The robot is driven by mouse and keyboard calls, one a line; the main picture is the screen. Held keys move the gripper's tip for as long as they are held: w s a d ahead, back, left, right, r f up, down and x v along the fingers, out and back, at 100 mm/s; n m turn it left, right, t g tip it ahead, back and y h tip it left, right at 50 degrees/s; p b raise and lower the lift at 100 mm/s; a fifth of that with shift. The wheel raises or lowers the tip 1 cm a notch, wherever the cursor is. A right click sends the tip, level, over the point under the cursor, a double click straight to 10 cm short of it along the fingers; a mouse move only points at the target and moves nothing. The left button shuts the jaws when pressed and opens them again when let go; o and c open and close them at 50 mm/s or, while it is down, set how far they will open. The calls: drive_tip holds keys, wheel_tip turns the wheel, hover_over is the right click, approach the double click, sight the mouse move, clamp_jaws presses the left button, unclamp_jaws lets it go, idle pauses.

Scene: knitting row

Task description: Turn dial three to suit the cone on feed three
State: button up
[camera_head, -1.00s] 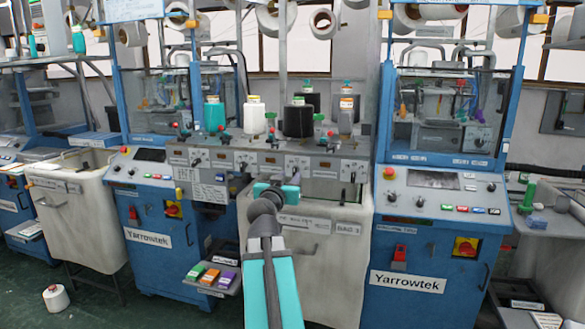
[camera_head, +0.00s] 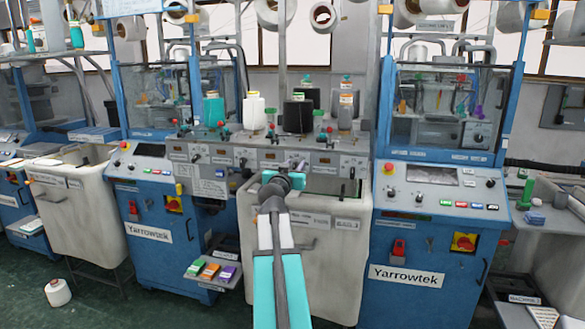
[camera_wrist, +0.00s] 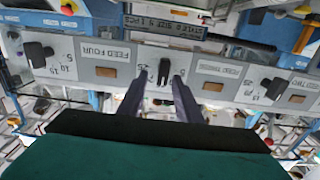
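Dial three (camera_wrist: 165,72) is a black knob on a light plate marked FEED THREE (camera_wrist: 222,69) in the wrist view, which is upside down. Its pointer stands roughly straight across the plate. My gripper (camera_wrist: 159,83) is open, its two dark fingertips on either side of the knob's near end; I cannot tell whether they touch it. In the head view my gripper (camera_head: 284,178) is in front of the feed panel and partly hides that area. A black cone (camera_head: 298,116) stands third from the left above the panel, apparently over feed three.
Dial four (camera_wrist: 38,54) and dial two (camera_wrist: 267,88) flank dial three. A teal cone (camera_head: 213,111), white cone (camera_head: 254,113) and grey cone (camera_head: 345,111) stand on the same ledge. A pale bin (camera_head: 330,255) is below; blue machines (camera_head: 425,240) stand either side.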

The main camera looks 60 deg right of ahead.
clamp_jaws()
drive_tip(key=shift+s+a+f, duration=0.15)
drive_tip(key=shift+a+f, duration=0.05)
drive_tip(key=shift+a, duration=0.1)
drive_tip(key=shift+d+r, duration=0.1)
drive_tip(key=shift+r, duration=0.15)
drive_tip(key=shift+d, duration=0.2)
drive_tip(key=n, duration=0.1)
drive_tip(key=n+b, duration=0.1)
drive_tip(key=n, duration=0.2)
drive_tip(key=shift+w+f, duration=0.1)
drive_tip(key=shift+w, duration=0.15)
drive_tip(key=shift+w+a+f+n+b, duration=0.1)
drive_tip(key=shift+n+b, duration=0.05)
drive_tip(key=shift+n, duration=0.75)
drive_tip(key=shift+w+n+b, duration=0.1)
drive_tip(key=shift+n+b, duration=0.05)
drive_tip(key=shift+n, duration=0.75)
